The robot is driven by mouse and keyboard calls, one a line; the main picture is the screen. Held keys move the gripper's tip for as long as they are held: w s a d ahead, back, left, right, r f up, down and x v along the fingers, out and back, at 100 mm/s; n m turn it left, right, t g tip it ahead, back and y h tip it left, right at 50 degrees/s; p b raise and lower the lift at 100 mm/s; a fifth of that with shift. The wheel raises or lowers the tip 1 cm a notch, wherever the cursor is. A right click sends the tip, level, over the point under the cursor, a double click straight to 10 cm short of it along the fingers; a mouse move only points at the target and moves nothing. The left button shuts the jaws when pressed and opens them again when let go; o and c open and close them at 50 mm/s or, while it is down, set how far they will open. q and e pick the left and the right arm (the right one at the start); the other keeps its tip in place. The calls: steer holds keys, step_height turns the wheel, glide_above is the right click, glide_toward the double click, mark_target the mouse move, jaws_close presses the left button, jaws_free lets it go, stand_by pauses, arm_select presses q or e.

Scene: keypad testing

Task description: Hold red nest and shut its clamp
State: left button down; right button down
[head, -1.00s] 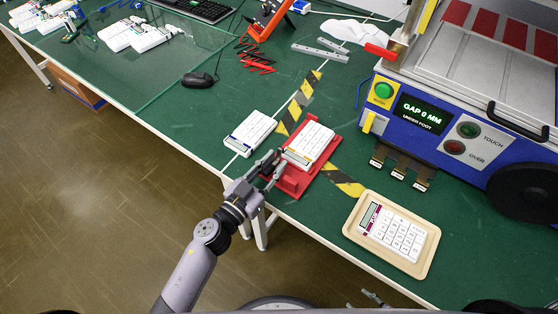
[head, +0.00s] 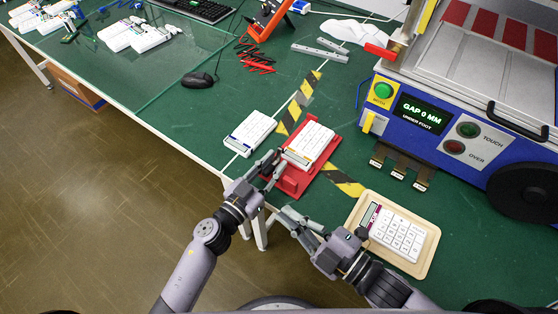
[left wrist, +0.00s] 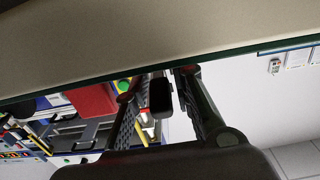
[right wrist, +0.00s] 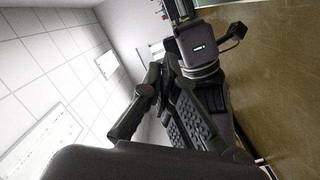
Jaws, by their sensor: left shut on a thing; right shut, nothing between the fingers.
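The red nest (head: 292,183) lies on the green table near its front edge. A white calculator (head: 309,146) sits in it. My left gripper (head: 272,167) is at the nest's left end, shut on it. In the left wrist view a black block (left wrist: 160,97) shows between the fingers, with a red part (left wrist: 92,99) beyond. My right gripper (head: 287,218) is shut and empty at the table's front edge, below the nest and apart from it. The left fingers hide part of the nest's end, and I cannot make out the clamp's position.
A second calculator (head: 250,133) lies left of the nest. A beige tray (head: 424,267) with another calculator is right of my right gripper. The blue test machine (head: 468,165) stands at the right.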

mark_target(279, 163)
steer(key=w+n, duration=0.1)
steer(key=w+d+n+t+h, duration=0.1)
steer(key=w+n, duration=0.1)
steer(key=shift+d+t+h, duration=0.3)
steer(key=shift+d+h, duration=0.05)
steer(key=shift+h, duration=0.05)
steer(key=shift+w, duration=0.15)
steer(key=x, duration=0.9)
steer(key=shift+a, duration=0.1)
steer(key=w, duration=0.2)
steer(key=w+d, duration=0.1)
steer(key=shift+d+f, duration=0.1)
steer(key=shift+f, duration=0.25)
steer(key=shift+w+d+f, duration=0.1)
steer(key=shift+w+d, duration=0.25)
